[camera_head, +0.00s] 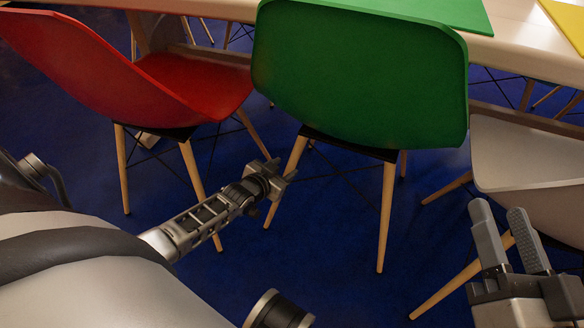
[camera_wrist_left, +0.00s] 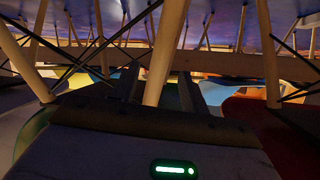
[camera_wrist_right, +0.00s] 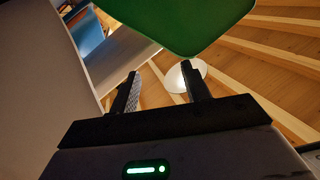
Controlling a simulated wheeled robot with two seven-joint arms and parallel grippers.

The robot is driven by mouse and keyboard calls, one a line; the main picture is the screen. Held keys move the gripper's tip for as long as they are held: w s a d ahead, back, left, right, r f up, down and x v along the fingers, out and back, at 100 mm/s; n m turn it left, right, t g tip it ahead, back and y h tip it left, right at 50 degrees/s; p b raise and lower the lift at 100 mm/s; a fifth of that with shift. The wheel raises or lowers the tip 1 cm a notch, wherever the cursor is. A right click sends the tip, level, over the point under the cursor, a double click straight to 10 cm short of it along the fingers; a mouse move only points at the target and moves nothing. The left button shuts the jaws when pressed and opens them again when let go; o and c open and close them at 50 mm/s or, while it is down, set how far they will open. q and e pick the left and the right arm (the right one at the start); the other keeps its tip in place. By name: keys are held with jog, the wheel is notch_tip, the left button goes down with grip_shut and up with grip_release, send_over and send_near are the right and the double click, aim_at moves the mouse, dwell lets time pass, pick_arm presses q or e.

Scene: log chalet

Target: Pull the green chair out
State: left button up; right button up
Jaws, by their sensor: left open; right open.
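The green chair (camera_head: 360,70) stands in the middle of the head view, its backrest towards me and its wooden legs on the blue floor. My left gripper (camera_head: 277,172) is low, beside its left front-facing leg. In the left wrist view my left gripper (camera_wrist_left: 160,88) is open, with a wooden leg showing between its fingers; I cannot tell how deep the leg sits. My right gripper (camera_head: 497,215) is open and empty at the lower right, apart from the green chair. The right wrist view shows the green chair (camera_wrist_right: 185,22) beyond its fingers (camera_wrist_right: 160,82).
A red chair (camera_head: 110,75) stands to the left and a white chair (camera_head: 530,155) to the right, close to my right gripper. A wooden table (camera_head: 520,45) runs behind, with green (camera_head: 440,10) and yellow (camera_head: 568,18) mats. Blue floor before the green chair is clear.

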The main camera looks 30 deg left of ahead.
aim_at(290, 165)
pick_arm(q)
jog(key=b+x, duration=0.2)
jog(key=x, duration=0.2)
jog(key=shift+w+f+b, duration=0.25)
jog(key=shift+w+b, duration=0.05)
jog(key=shift+b, duration=0.05)
jog(key=shift+w, duration=0.45)
pick_arm(e)
notch_tip(290, 165, up, 7)
jog(key=n+t+y, duration=0.3)
jog(key=n+y, duration=0.1)
jog(key=n, duration=0.2)
jog(key=shift+s+n, duration=0.15)
jog(key=shift+n, duration=0.25)
pick_arm(q)
jog(key=shift+c, duration=0.4)
pick_arm(e)
jog(key=shift+d+f, duration=0.1)
jog(key=shift+d, duration=0.05)
pick_arm(q)
grip_shut()
